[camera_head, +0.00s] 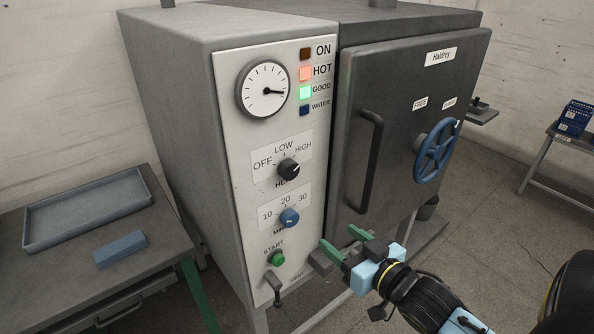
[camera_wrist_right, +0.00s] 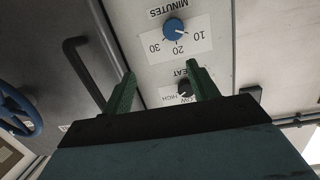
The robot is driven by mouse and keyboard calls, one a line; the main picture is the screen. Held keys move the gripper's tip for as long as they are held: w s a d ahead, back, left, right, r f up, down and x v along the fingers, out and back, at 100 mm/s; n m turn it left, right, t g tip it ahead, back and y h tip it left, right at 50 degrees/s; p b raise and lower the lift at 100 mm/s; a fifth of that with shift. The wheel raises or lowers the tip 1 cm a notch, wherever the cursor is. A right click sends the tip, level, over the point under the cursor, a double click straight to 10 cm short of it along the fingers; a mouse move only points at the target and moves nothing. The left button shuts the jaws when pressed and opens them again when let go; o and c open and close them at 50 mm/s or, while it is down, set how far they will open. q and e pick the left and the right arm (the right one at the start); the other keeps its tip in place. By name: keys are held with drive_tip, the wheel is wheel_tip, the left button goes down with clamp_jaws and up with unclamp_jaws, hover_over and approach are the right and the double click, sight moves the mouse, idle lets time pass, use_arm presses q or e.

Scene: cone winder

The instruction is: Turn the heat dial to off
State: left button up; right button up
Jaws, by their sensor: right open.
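The heat dial (camera_head: 288,169) is a black knob on the pale control panel, under the labels OFF, LOW and HIGH. Its white mark appears to point up and right, toward HIGH. In the right wrist view the heat dial (camera_wrist_right: 185,89) appears upside down, partly hidden behind one finger. My right gripper (camera_head: 344,240) is open and empty, low and to the right of the dial, apart from it. Its two green fingers also show in the right wrist view (camera_wrist_right: 159,88). My left gripper is not in view.
The blue minutes dial (camera_head: 289,218), green start button (camera_head: 277,258) and a small lever (camera_head: 275,287) sit below. The door handle (camera_head: 367,160) and blue wheel (camera_head: 436,150) stick out at right. A table with a grey tray (camera_head: 88,208) and blue block (camera_head: 120,248) stands left.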

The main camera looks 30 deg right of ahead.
drive_tip(key=t+y, duration=0.1)
drive_tip(key=t, duration=0.1)
approach(292, 173)
drive_tip(key=s, duration=0.5)
drive_tip(key=w, duration=1.3)
drive_tip(key=shift+w+a+r, duration=0.1)
drive_tip(key=shift+w+a, duration=0.15)
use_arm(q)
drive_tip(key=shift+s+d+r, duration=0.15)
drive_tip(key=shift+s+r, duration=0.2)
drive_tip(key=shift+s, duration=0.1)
use_arm(e)
drive_tip(key=c, duration=1)
